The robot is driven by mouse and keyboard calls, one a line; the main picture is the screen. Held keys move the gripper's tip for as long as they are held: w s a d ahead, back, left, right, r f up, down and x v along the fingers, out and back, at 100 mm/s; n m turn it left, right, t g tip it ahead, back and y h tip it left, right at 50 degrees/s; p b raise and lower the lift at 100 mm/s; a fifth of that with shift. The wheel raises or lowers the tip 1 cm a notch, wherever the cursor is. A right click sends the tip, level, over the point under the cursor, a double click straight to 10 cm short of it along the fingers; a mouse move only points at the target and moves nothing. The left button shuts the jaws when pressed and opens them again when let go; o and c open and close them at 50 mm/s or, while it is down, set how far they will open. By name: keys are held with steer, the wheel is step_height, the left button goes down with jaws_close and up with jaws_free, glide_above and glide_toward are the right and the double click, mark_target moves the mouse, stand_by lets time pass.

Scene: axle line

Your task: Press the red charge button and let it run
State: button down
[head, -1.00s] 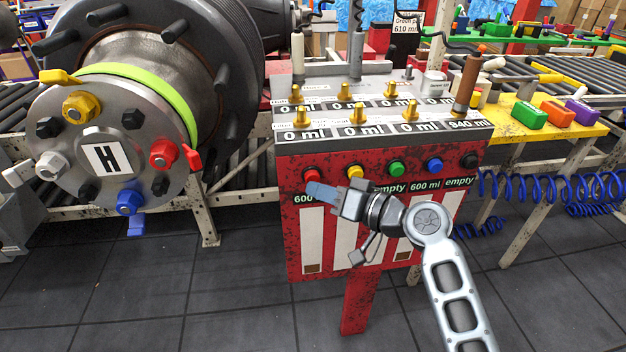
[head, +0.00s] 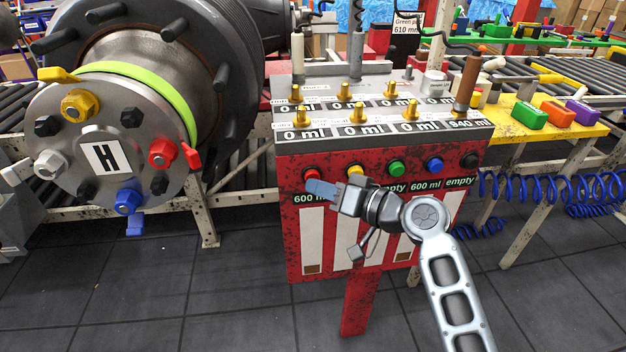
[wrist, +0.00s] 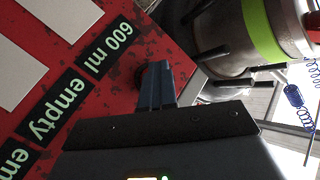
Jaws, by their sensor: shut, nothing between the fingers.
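The red charge button (head: 311,174) is at the left end of a row of coloured buttons on the front of the red cabinet (head: 345,260). My gripper (head: 312,188) is shut and empty, its fingertips at the lower part of the red button in the head view. In the wrist view the shut fingers (wrist: 157,72) point at the red panel, and they largely hide the button there. I cannot tell whether the tips touch it. A display reading "600 ml" (wrist: 109,47) shows beside the fingers in the wrist view.
Yellow (head: 355,171), green (head: 397,168), blue (head: 434,165) and black (head: 469,160) buttons continue the row to the right. A large axle hub marked H (head: 106,158) stands to the left. Brass fittings and "0 ml" labels are on the cabinet's top. The floor in front is clear.

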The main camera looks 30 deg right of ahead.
steer(key=shift+w+d+r, duration=0.2)
steer(key=shift+w+r, duration=0.05)
steer(key=shift+w, duration=0.05)
stand_by(0.6)
steer(key=shift+s, duration=0.2)
steer(key=shift+s+a+f, duration=0.15)
steer(key=shift+s+a, duration=0.2)
steer(key=shift+s, duration=0.45)
steer(key=shift+s, duration=0.1)
steer(key=shift+s+a, duration=0.25)
steer(key=shift+s, duration=0.55)
steer(key=shift+s+a, duration=0.3)
steer(key=shift+s, duration=0.45)
steer(key=shift+s+a, duration=0.25)
steer(key=shift+s, duration=0.55)
